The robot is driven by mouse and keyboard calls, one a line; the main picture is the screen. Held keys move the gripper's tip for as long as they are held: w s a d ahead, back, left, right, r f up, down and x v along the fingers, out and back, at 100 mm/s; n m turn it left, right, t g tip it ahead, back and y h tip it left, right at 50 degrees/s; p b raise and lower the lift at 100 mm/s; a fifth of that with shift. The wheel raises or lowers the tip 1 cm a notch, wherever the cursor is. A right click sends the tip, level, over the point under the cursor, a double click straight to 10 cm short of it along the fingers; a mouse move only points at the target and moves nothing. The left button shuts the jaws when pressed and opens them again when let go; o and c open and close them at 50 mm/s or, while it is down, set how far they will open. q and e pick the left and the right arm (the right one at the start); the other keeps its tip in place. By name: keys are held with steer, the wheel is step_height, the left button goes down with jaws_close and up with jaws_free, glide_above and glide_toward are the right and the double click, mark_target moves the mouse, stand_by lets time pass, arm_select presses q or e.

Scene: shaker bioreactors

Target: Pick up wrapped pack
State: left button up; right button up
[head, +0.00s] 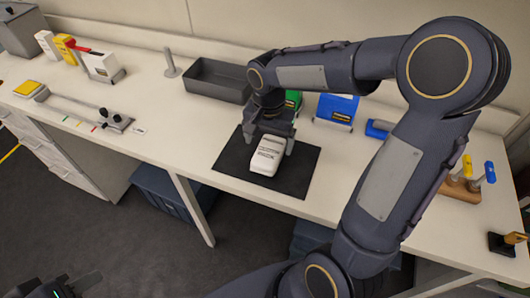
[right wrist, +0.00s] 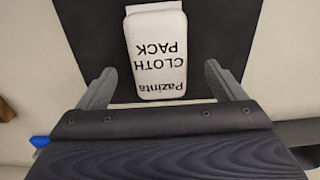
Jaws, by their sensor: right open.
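The wrapped pack (head: 266,158) is white with dark print and lies on a black mat (head: 233,160) on the bench. In the right wrist view the pack (right wrist: 157,50) reads "Pazinta CLOTH PACK" upside down. My right gripper (head: 268,143) is over the mat at the pack's far end. Its two fingers (right wrist: 165,88) are spread wide, one to each side of the pack, with clear gaps and no contact visible. My left gripper (head: 70,284) is at the bottom left corner of the head view, dark and cut off, well away from the bench top.
A grey open tray (head: 217,80) stands behind the mat to the left. A blue box (head: 337,108) and a green item (head: 293,99) stand behind it. A wooden block with coloured-handled tools (head: 462,188) is at right.

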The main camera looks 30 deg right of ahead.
mark_target(269, 150)
step_height(269, 150, down, 4)
steer(key=shift+f, duration=0.1)
steer(key=c, duration=1.1)
